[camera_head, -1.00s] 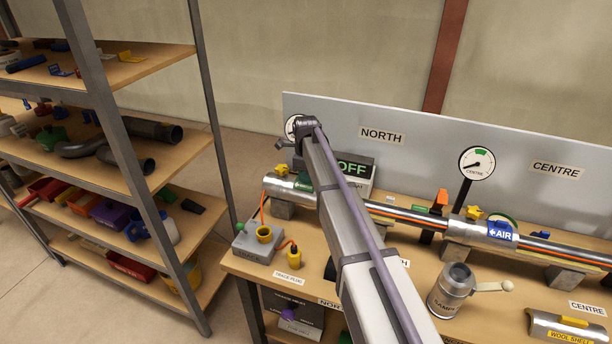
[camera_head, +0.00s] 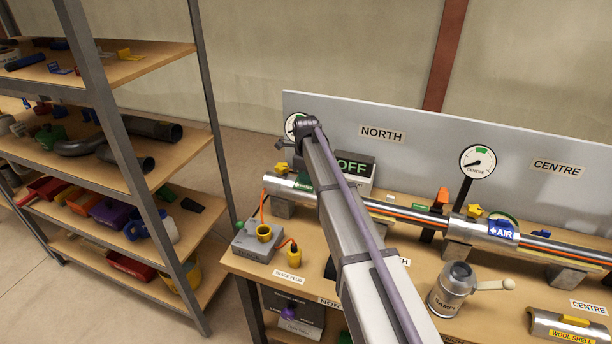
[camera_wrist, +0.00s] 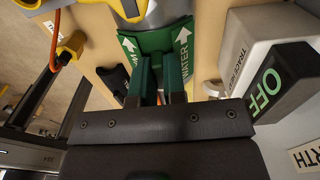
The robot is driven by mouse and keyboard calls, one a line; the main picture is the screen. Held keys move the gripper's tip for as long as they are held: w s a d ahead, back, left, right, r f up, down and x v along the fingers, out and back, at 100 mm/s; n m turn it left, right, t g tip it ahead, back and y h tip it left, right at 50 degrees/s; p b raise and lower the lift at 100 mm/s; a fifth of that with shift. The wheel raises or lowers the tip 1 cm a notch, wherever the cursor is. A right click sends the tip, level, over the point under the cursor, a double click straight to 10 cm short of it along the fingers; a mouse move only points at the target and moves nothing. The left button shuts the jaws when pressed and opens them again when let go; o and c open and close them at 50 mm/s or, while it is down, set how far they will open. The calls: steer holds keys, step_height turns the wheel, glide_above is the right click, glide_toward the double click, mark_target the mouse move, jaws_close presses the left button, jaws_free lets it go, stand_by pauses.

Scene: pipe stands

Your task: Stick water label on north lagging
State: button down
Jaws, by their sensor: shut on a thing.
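A green water label (camera_wrist: 158,38) with white arrows and WATER lettering shows in the wrist view. My gripper (camera_wrist: 158,98) is shut on its green stem-like part. The label lies across the silver north lagging (camera_wrist: 160,10), close against it; I cannot tell whether it is fully touching. In the head view the north lagging (camera_head: 284,188) is a silver sleeve on the pipe at the left end. My arm hides my gripper and most of the label there.
The black OFF sign (camera_head: 354,167) stands behind the pipe, on a grey box in the wrist view. The centre lagging (camera_head: 468,229) bears a blue AIR label (camera_head: 501,230). A shelf rack (camera_head: 125,160) stands left.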

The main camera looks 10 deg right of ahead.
steer(key=c, duration=1.1)
jaws_free()
step_height(320, 180, up, 11)
steer(key=p, duration=1)
steer(key=shift+p, duration=0.4)
steer(key=shift+f, duration=0.1)
